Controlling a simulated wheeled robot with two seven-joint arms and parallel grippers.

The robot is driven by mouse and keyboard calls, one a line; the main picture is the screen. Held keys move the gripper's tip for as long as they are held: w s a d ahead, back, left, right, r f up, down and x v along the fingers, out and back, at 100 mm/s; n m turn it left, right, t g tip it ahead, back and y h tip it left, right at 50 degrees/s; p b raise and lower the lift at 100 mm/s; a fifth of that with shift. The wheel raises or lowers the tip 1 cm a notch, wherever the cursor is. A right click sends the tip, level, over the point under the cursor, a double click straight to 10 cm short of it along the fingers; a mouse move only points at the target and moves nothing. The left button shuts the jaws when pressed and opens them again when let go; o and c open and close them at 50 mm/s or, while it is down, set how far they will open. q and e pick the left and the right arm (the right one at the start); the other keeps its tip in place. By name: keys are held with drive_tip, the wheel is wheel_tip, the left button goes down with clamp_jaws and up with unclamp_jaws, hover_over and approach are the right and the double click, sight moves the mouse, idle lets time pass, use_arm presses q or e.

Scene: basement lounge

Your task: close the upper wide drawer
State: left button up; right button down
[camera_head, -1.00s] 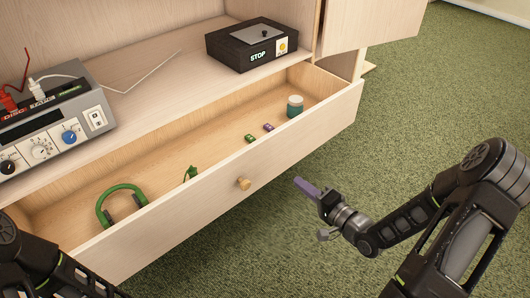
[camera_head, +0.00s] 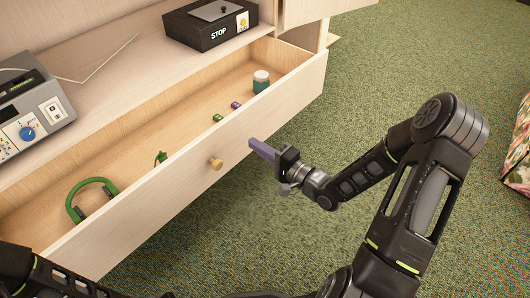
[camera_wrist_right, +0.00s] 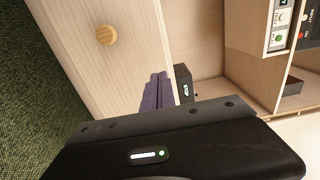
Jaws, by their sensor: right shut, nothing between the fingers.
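The upper wide drawer (camera_head: 178,205) of the pale wooden cabinet is pulled out, with its round wooden knob (camera_head: 215,163) on the front. The knob also shows in the right wrist view (camera_wrist_right: 106,35). My right gripper (camera_head: 252,145) is shut and empty, its purple fingers pointing at the drawer front to the right of the knob. In the right wrist view its fingers (camera_wrist_right: 157,90) are close to the drawer front; I cannot tell whether they touch it. My left arm shows at the lower left, but its gripper is out of view.
The drawer holds green headphones (camera_head: 90,190), a small green figure (camera_head: 160,157), small green and purple pieces, and a teal jar (camera_head: 261,82). A black STOP box (camera_head: 210,28) and a grey control device (camera_head: 32,108) stand on the cabinet top.

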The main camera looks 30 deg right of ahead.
sight(227, 126)
drive_tip(key=b+x, duration=0.2)
drive_tip(key=x, duration=0.6)
drive_tip(key=shift+f+b, duration=0.15)
drive_tip(key=shift+b, duration=0.15)
use_arm(q)
drive_tip(key=shift+w+f, duration=0.15)
drive_tip(key=shift+f, duration=0.75)
drive_tip(key=shift+w+f, duration=0.15)
drive_tip(key=shift+f, duration=0.75)
use_arm(e)
drive_tip(key=shift+w+a, duration=0.2)
drive_tip(key=shift+w, duration=0.4)
drive_tip(key=shift+w, duration=0.1)
